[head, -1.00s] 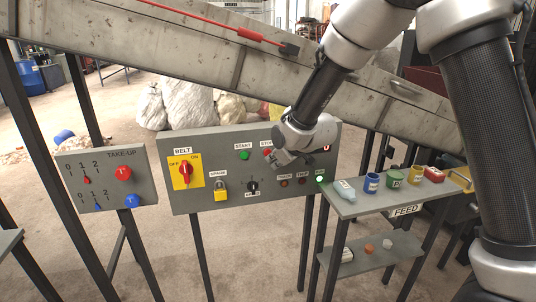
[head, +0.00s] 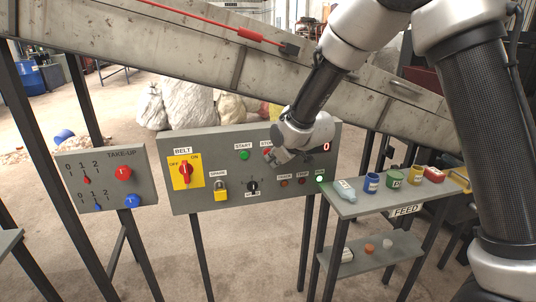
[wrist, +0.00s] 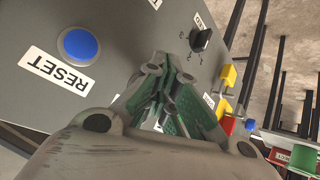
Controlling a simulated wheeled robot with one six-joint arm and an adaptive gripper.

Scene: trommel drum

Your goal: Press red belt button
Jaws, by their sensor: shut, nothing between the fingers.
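The grey belt panel (head: 220,165) stands in the middle of the head view. A red button (head: 267,151) sits under a partly covered label beginning "STO", right of the green START button (head: 244,155). My gripper (head: 279,157) is shut and empty, in front of the panel by the red button, and covers part of it. I cannot tell whether it touches. In the wrist view the closed fingers (wrist: 172,98) lie over the panel, with a blue RESET button (wrist: 80,45) to the left and a black knob (wrist: 201,39) to the right. The red button is not discernible there.
A take-up panel (head: 105,178) stands left. The FEED shelf (head: 350,208) with small containers stands right. The conveyor (head: 200,50) slopes above.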

